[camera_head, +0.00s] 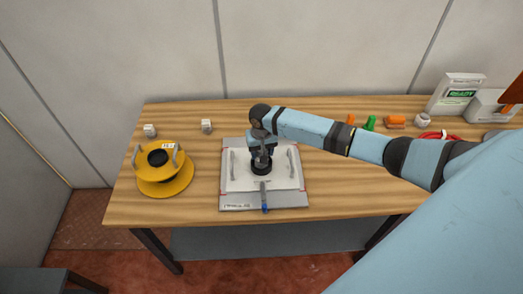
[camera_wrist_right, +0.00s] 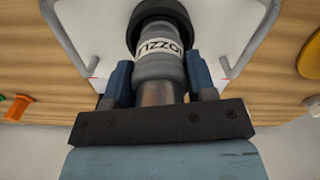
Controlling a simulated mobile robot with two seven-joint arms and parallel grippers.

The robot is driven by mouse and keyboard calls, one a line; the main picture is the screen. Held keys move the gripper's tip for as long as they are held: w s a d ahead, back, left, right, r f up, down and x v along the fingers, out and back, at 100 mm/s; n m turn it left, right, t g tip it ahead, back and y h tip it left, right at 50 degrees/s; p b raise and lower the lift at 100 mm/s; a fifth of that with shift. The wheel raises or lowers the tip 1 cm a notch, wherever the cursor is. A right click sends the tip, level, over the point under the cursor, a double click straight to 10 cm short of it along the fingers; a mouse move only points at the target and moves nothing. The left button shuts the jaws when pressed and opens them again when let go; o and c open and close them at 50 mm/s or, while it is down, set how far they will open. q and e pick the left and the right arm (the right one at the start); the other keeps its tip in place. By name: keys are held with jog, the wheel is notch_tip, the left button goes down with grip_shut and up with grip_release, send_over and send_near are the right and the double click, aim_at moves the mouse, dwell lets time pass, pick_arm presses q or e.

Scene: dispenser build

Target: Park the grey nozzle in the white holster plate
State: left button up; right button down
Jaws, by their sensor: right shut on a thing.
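The white holster plate (camera_head: 283,178) lies flat on a grey board on the table and has two grey handles and a black ring (camera_head: 262,168) at its middle. My right gripper (camera_head: 262,150) is above the ring. In the right wrist view its two blue fingers (camera_wrist_right: 161,80) are shut on the grey nozzle (camera_wrist_right: 160,68), which has a white label with black letters. The nozzle's far end meets the black ring (camera_wrist_right: 160,14); I cannot tell how deep it sits. My left gripper is not in view.
A yellow round part (camera_head: 165,183) with handles stands left of the plate. Two small white cubes (camera_head: 206,126) lie behind. A blue-tipped slim thing (camera_head: 265,198) lies at the plate's front. Orange and green pieces (camera_head: 370,123) and a white box (camera_head: 455,95) are at the back right.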

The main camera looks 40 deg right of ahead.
jog(key=c, duration=0.8)
grip_release()
jog(key=shift+o, duration=0.4)
notch_tip(320, 180, up, 3)
jog(key=p, duration=0.3)
jog(key=shift+r+p, duration=0.9)
jog(key=shift+r, duration=3.15)
